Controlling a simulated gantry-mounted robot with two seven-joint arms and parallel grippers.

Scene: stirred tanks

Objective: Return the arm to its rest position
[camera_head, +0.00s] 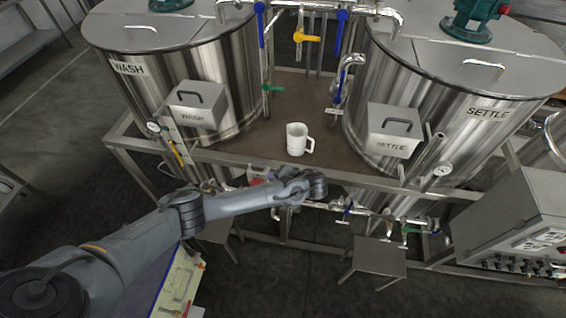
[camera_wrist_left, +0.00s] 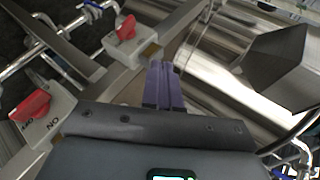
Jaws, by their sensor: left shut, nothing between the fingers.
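My left arm (camera_head: 200,211) comes in from the lower left in the head view and reaches toward the front rail of the tank stand. Its hand end (camera_head: 316,186) is just in front of that rail, below and right of a white mug. The gripper's purple fingers (camera_wrist_left: 164,85) show in the wrist view, pressed together with nothing between them. They point toward the stand's metal frame; I cannot tell whether they touch it. My right gripper is not in view.
The white mug (camera_head: 297,139) stands upright on the brown deck between the WASH tank (camera_head: 240,70) and the SETTLE tank (camera_head: 440,95). Red-handled switches (camera_wrist_left: 127,30) lie close to the fingers. A control box (camera_head: 520,235) stands at right, a stool (camera_head: 377,257) below.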

